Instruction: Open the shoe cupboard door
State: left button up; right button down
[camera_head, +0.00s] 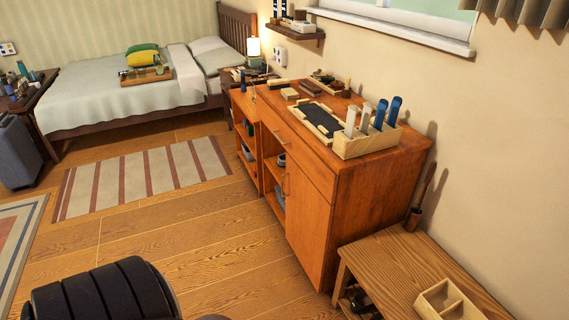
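An orange-brown wooden cupboard (375,178) stands against the right wall. Its front faces left and holds a door (308,215) that looks shut, flush with the front. A slim vertical handle (284,184) sits near the door's far edge. Above the door is a drawer front (300,150) with a small handle (281,138). Beyond the door, open shelves hold several items that are too small to tell. Neither of my grippers is in view.
A low wooden bench (395,262) with a divided box (450,302) stands close to the cupboard's near side. A wooden box (367,142) of shoehorn-like items sits on top. Bare floor (215,245) lies before the door; a striped rug (140,178) and bed (120,97) are beyond.

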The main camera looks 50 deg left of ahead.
aim_at(308, 215)
jog(key=u, duration=1.3)
jog(key=i+j, duration=0.15)
